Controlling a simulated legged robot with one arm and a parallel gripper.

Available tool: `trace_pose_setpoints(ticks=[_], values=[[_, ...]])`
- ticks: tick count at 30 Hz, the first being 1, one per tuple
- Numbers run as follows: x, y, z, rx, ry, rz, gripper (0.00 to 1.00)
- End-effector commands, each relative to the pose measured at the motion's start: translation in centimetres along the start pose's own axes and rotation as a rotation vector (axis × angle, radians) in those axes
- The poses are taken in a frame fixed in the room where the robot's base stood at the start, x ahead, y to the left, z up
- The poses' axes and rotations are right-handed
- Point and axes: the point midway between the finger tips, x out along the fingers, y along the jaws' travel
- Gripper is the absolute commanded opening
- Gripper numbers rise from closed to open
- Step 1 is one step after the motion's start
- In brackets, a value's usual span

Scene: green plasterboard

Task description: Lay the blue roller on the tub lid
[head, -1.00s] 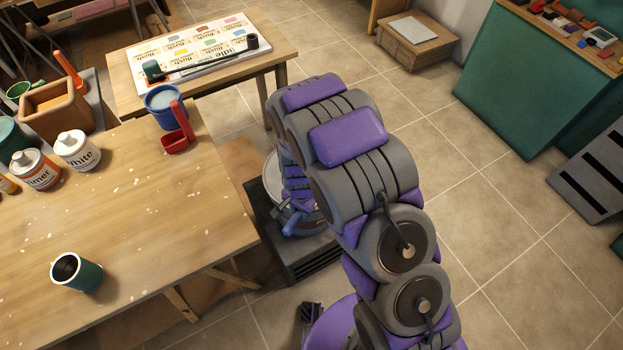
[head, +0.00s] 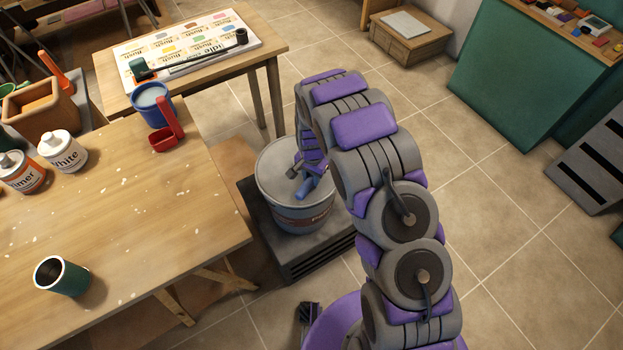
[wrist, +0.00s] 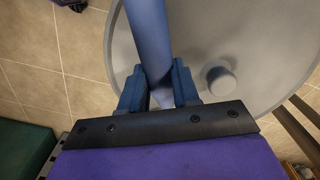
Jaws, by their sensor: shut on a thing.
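The blue roller (wrist: 150,38) is between the jaws of my gripper (wrist: 158,90) in the wrist view, which are shut on its near part. Its far part runs up out of the top of that view. In the head view my gripper (head: 303,178) is low over the tub, with the roller (head: 308,189) small and partly hidden by my arm. The round grey tub lid (head: 273,166) lies on a grey-blue tub. In the wrist view the lid (wrist: 225,35) is behind the roller, with a round knob to the right. I cannot tell whether the roller touches the lid.
The tub stands on a dark grey platform (head: 318,258). A wooden table (head: 130,220) at the left holds a green cup (head: 62,277), bottles and a red scoop (head: 167,138). Open tiled floor (head: 490,200) lies to the right.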

Motion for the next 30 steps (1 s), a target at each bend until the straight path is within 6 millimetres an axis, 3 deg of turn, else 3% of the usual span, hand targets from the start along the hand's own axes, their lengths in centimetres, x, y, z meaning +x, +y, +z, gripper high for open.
trace_pose_setpoints(ticks=[2,12,13,18,21,30], values=[[1.16,-0.09,0.02,-0.001,0.001,0.000,0.00],[1.22,-0.03,-0.04,-0.001,0.002,-0.002,0.00],[1.19,-0.03,-0.06,-0.001,0.002,-0.002,0.34],[1.17,0.03,-0.08,0.000,0.001,-0.003,0.50],[1.18,0.00,-0.06,0.000,0.001,-0.002,0.56],[1.00,-0.09,0.01,-0.001,0.002,-0.001,0.56]])
